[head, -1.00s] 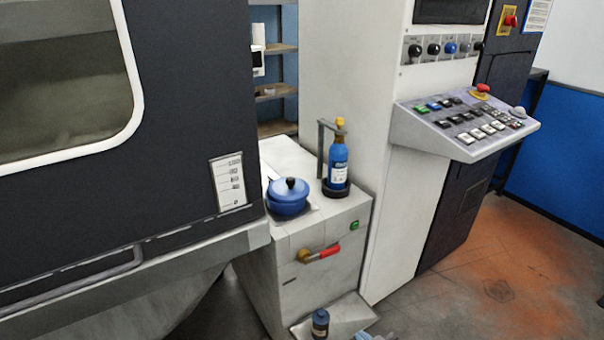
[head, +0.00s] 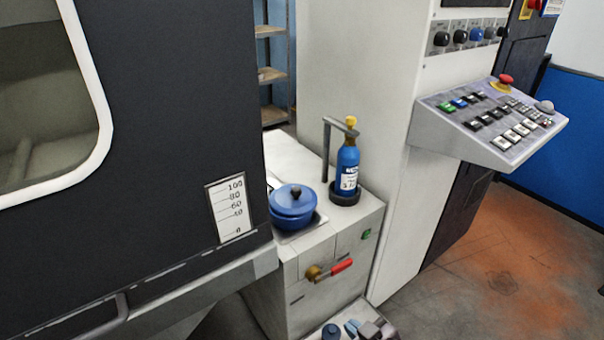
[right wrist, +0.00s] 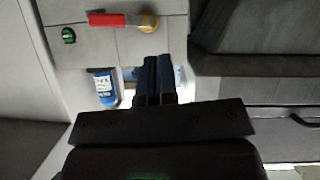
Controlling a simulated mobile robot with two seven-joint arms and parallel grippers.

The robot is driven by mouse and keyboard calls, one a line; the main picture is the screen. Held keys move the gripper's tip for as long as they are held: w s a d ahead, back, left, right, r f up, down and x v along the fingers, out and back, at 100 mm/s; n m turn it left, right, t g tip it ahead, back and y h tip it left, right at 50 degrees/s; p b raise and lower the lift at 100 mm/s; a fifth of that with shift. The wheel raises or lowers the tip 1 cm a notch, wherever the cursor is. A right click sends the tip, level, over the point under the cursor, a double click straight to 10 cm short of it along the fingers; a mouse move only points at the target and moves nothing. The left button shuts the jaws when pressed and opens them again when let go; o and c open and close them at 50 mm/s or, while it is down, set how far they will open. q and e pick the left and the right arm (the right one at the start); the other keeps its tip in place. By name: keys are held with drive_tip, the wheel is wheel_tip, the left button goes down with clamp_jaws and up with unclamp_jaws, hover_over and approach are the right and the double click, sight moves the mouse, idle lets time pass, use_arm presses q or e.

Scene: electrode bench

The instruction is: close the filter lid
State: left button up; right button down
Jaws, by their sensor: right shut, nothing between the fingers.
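The blue round filter pot (head: 291,213) stands on the white cabinet top. Its blue lid (head: 294,193) with a dark knob lies over it; I cannot tell whether it is fully seated. A brass valve with a red handle (head: 336,268) is on the cabinet front below. My left gripper is not in view.
A blue bottle (head: 347,172) stands in a black holder beside a grey post, right of the pot. A dark machine housing (head: 180,110) rises close on the left. A sloped button panel (head: 490,120) juts out on the right. Floor at the right is clear.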

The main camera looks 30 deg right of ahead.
drive_tip(key=w+d+r+n+y, duration=0.1)
drive_tip(key=w+r, duration=0.4)
drive_tip(key=w, duration=0.4)
drive_tip(key=w+r+n+y+p, duration=0.1)
drive_tip(key=w+r, duration=0.5)
drive_tip(key=w, duration=0.3)
drive_tip(key=w+d+r+n+y, duration=0.1)
drive_tip(key=w+r, duration=0.4)
drive_tip(key=w, duration=0.4)
drive_tip(key=w+d+r+m+g, duration=0.2)
drive_tip(key=w+d+r+g, duration=0.1)
drive_tip(key=w+d+r, duration=0.3)
drive_tip(key=m+g+y+b, duration=0.1)
drive_tip(key=g+y, duration=0.1)
drive_tip(key=g, duration=0.4)
hover_over(308, 195)
drive_tip(key=f, duration=0.6)
drive_tip(key=shift+s+d+f, duration=0.1)
drive_tip(key=shift+s+d, duration=0.1)
drive_tip(key=shift+d, duration=0.05)
drive_tip(key=shift+w+a+f, duration=0.15)
drive_tip(key=shift+a+f, duration=0.05)
drive_tip(key=shift+f, duration=0.05)
